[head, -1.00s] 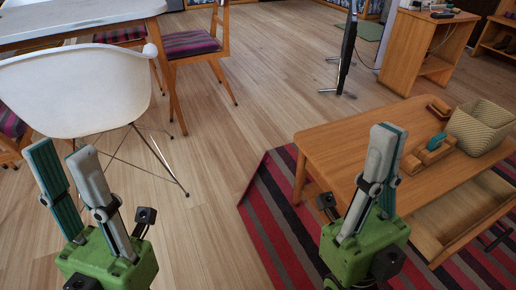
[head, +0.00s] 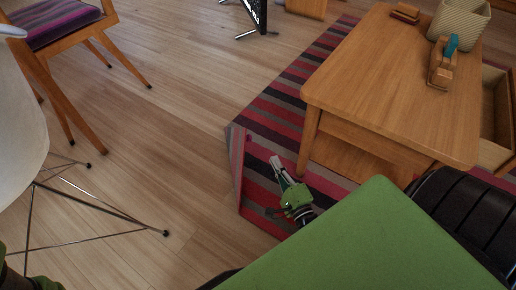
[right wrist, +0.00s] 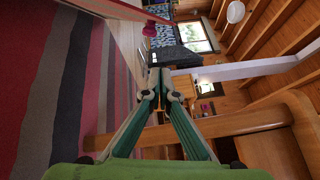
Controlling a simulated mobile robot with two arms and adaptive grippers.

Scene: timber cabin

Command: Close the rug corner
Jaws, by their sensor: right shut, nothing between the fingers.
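The striped rug (head: 290,100) lies under the wooden table. At its left edge a narrow, paler rug corner flap (head: 237,165) shows beside the stripes; I cannot tell how far it is folded or raised. My right gripper (head: 275,162) is low over the rug, just right of this flap, with its fingers together and empty. In the right wrist view the right gripper's fingers (right wrist: 158,80) meet at the tips, and rug stripes (right wrist: 45,90) fill the left side. Only a green and dark bit of my left gripper (head: 30,283) shows at the bottom left; its fingers are hidden.
The wooden table (head: 400,80) stands close to the right gripper, with an open drawer (head: 495,125) on its right. A white chair (head: 15,130) with wire legs and a chair with a striped seat (head: 60,25) are at left. Bare floor lies between.

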